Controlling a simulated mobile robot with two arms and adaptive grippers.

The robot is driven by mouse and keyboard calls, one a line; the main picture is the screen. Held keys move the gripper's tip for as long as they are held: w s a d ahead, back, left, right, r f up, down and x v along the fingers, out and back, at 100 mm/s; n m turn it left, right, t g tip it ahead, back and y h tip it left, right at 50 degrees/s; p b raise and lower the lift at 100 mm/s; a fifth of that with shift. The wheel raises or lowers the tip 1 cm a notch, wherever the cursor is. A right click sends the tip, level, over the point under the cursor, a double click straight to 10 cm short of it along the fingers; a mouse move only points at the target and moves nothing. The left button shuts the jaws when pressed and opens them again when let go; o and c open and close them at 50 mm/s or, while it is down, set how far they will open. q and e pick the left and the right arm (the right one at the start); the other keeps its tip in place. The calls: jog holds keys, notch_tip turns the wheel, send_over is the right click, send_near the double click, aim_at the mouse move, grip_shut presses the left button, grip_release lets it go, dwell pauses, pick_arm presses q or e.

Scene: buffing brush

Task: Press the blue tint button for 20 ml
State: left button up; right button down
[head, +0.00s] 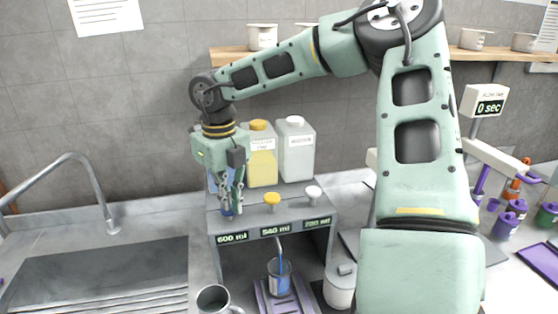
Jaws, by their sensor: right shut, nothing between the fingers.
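A grey dispenser (300,222) stands on the counter with a row of buttons on its top. The blue tint button (226,209) is at the left end, mostly covered by my right gripper (232,208). That gripper points down, shut and empty, with its fingertips at the button; I cannot tell whether they touch it. The display (232,238) below reads 600 ml. A glass beaker (280,278) with blue liquid stands under the spout. The blue tint bottle (217,180) is partly hidden behind the gripper. My left gripper is not in view.
A yellow button (272,199) and a white button (313,192) sit to the right. Yellow (262,160) and white (297,155) bottles stand behind. A metal mug (213,299) is at the front, a sink (95,275) at left. My arm covers the right middle.

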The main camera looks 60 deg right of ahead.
jog(key=shift+r+p, duration=0.8)
jog(key=shift+r, duration=0.85)
notch_tip(320, 180, up, 6)
jog(key=p, duration=0.3)
dwell(0.3)
